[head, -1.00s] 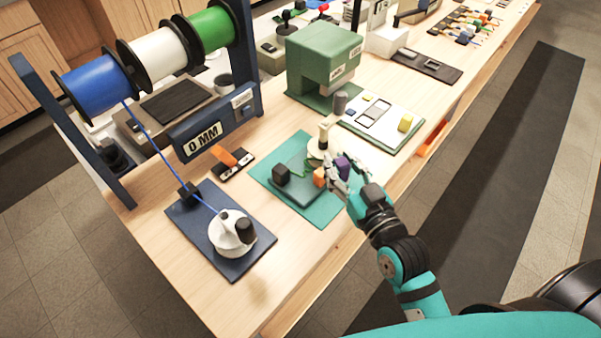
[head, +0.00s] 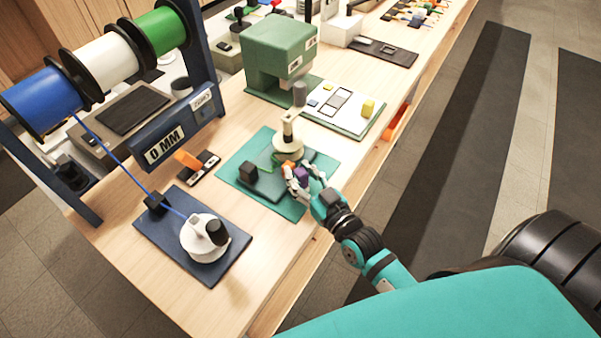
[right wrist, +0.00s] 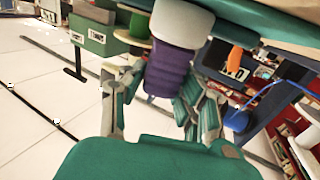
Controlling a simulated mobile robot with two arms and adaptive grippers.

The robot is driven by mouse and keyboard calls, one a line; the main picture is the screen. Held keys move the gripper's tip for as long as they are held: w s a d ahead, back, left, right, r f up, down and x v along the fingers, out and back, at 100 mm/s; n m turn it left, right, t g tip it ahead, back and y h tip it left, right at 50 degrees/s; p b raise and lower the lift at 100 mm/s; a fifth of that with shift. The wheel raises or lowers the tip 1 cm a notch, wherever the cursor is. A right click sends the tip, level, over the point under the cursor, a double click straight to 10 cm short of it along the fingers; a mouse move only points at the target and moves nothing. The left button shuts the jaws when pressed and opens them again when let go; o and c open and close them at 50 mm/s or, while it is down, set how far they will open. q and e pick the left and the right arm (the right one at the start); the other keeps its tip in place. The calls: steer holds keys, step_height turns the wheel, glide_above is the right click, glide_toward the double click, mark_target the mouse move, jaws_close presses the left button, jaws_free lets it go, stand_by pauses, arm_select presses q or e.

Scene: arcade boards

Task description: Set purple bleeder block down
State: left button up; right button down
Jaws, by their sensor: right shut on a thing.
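The purple bleeder block (head: 302,173) is between the fingers of my right gripper (head: 301,180), by the right side of the teal mat (head: 230,177). In the right wrist view the purple block (right wrist: 168,72), ribbed with a pale grey-white end, is held between the fingers of my right gripper (right wrist: 160,105). In the head view I cannot tell whether the block touches the mat or the green plate (head: 278,187) on it. A white round piece with a beige post (head: 289,138) and an orange block (head: 288,163) are close to the fingers. My left gripper is not in view.
A black block (head: 248,173) sits on the green plate. A blue board with a white round fixture (head: 203,240) is at the left front. A green press (head: 277,60) and white board (head: 345,108) stand behind. Bare wood (head: 258,258) lies in front of the mat.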

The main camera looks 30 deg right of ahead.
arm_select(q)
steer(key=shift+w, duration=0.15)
arm_select(e)
steer(key=shift+f, duration=0.1)
steer(key=c, duration=1.3)
jaws_free()
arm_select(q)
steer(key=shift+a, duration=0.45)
arm_select(e)
steer(key=o, duration=0.3)
steer(key=shift+o, duration=0.2)
